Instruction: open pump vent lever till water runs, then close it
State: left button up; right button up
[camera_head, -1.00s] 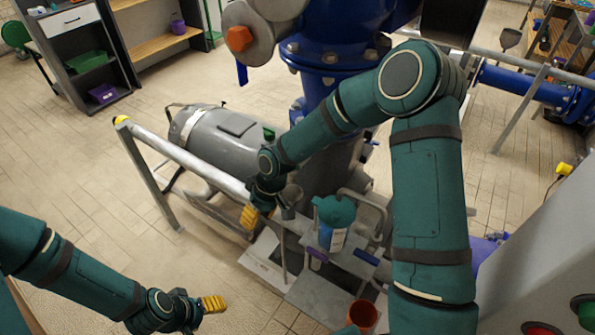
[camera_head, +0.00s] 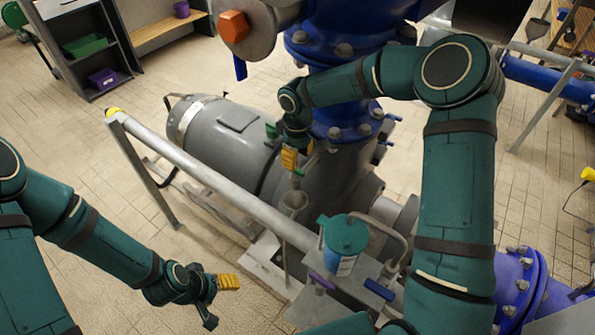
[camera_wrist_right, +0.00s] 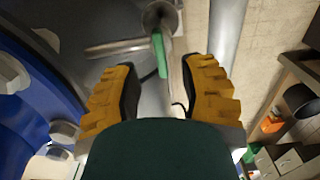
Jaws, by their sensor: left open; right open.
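A green lever (camera_wrist_right: 160,55) hangs from a small silver fitting in the right wrist view, between the fingertips. A bit of green also shows beside my right wrist in the head view. My right gripper (camera_head: 291,160) is open beside the grey pump (camera_head: 225,140), above a small grey funnel (camera_head: 296,199). Its yellow finger pads stand apart in the wrist view (camera_wrist_right: 165,85), on either side of the lever, with no clear contact. My left gripper (camera_head: 220,298) is open and empty over the floor at lower left. No running water shows.
A grey rail (camera_head: 190,170) runs diagonally before the pump. A teal-lidded container (camera_head: 343,240), a purple handle (camera_head: 322,281) and a blue handle (camera_head: 378,290) are at its lower end. Blue flanged pipework (camera_head: 345,50) rises behind my right arm.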

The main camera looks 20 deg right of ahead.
aim_at(297, 169)
jog(key=shift+f+b, duration=0.4)
jog(key=shift+f, duration=2.3)
grip_shut()
